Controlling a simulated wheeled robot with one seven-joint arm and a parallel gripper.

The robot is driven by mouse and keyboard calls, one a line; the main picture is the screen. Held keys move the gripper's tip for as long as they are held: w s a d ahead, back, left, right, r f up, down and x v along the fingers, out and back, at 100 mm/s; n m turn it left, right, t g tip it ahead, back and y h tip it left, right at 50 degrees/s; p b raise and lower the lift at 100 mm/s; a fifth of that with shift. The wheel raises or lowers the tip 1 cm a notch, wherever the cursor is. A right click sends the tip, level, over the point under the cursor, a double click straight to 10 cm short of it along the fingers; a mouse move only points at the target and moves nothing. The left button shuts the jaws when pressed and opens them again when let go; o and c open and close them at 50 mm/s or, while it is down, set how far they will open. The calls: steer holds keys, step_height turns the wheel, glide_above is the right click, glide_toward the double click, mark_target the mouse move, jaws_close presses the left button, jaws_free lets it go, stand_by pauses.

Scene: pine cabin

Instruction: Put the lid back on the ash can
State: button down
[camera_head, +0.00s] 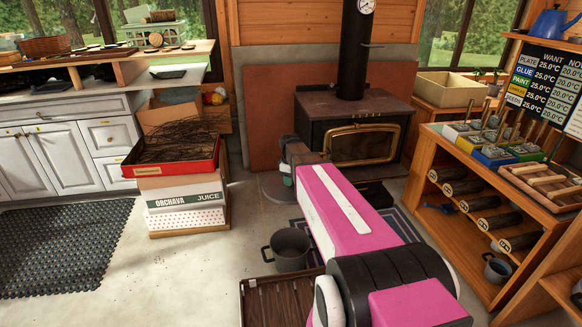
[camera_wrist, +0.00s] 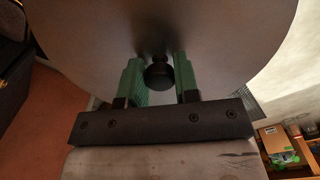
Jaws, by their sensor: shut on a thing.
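The ash can (camera_head: 290,250) is a grey metal bucket with side handles. It stands upright and open at the top on the floor, left of my pink arm. In the wrist view the lid (camera_wrist: 225,45) is a wide grey disc with a dark round knob (camera_wrist: 159,77). The green fingers of my gripper (camera_wrist: 159,72) are on both sides of the knob and shut on it. In the head view my gripper (camera_head: 287,170) is beyond the can, near the stove, partly hidden by my arm. A grey disc edge (camera_head: 272,190) shows below it.
A black wood stove (camera_head: 350,130) stands behind. Stacked boxes (camera_head: 185,205) with a red tray of twigs (camera_head: 175,150) are to the left. A slatted dark tray (camera_head: 275,302) lies in front of the can. A shelf (camera_head: 470,235) with logs stands at right. Floor left of the can is clear.

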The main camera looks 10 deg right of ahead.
step_height(320, 180, down, 37)
steer(key=w+n, duration=0.1)
steer(key=n, duration=1.2)
steer(key=shift+w+d, duration=0.2)
steer(key=shift+w, duration=0.15)
steer(key=shift+f, duration=0.15)
stand_by(0.9)
steer(key=shift+c, duration=1.5)
jaws_free()
